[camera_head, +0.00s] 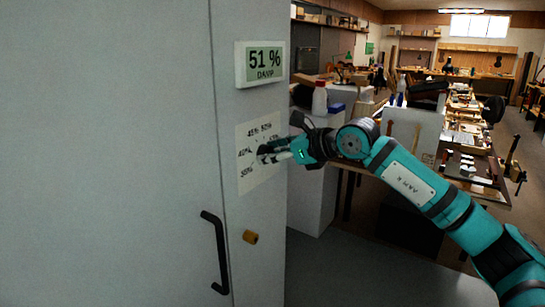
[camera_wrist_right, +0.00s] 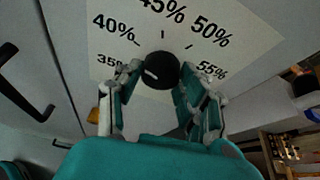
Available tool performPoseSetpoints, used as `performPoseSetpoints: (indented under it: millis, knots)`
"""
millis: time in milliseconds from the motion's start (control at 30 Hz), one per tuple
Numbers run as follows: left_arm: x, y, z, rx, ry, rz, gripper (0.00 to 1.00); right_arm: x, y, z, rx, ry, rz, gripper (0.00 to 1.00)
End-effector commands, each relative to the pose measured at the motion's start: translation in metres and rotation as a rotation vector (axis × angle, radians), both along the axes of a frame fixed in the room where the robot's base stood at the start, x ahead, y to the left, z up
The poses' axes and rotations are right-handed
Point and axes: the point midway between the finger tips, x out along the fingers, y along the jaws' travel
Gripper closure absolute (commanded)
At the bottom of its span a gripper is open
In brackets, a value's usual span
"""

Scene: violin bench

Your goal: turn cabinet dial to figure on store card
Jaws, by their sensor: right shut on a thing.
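The black round dial (camera_wrist_right: 162,70) sits on a white scale plate (camera_wrist_right: 235,45) with marks from 35% to 55%, fixed on the grey cabinet (camera_head: 110,150). A short white line on the dial lies toward its left side, roughly on the 35% to 40% side; its exact reading is unclear. My right gripper (camera_wrist_right: 155,95) is shut on the dial, with one finger on each side. In the head view my right gripper (camera_head: 275,152) covers most of the dial and part of the scale plate (camera_head: 247,175). I cannot make out a store card. My left gripper is not in view.
A display (camera_head: 262,63) above the scale reads 51 % DAMP. A black handle (camera_head: 216,252) and a small wooden knob (camera_head: 250,237) are lower on the cabinet. A cluttered workbench (camera_head: 470,165) stands at right behind my arm, with a white bottle (camera_head: 319,98) nearer.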

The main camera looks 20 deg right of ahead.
Motion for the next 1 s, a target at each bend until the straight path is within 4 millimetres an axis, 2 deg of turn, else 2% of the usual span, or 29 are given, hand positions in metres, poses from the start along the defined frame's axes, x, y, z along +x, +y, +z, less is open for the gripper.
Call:
performPoseSetpoints:
  millis: [33,333,367,500,833,1000]
  knots:
    - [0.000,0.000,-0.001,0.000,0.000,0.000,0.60,0.000,0.001,-0.005,-0.007,0.009,0.002,0.93]
    - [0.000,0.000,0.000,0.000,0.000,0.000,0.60,-0.001,0.001,-0.005,-0.006,0.011,0.002,0.93]
    - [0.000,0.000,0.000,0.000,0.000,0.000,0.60,-0.001,0.001,-0.005,-0.006,0.011,0.002,0.57]
    - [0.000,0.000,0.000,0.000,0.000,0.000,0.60,0.000,0.001,-0.004,-0.004,0.007,0.002,0.39]
    - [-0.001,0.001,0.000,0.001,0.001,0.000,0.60,-0.002,-0.002,0.000,-0.002,0.003,0.000,0.37]
    - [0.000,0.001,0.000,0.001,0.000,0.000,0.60,-0.019,-0.014,0.008,-0.002,0.002,-0.001,0.37]
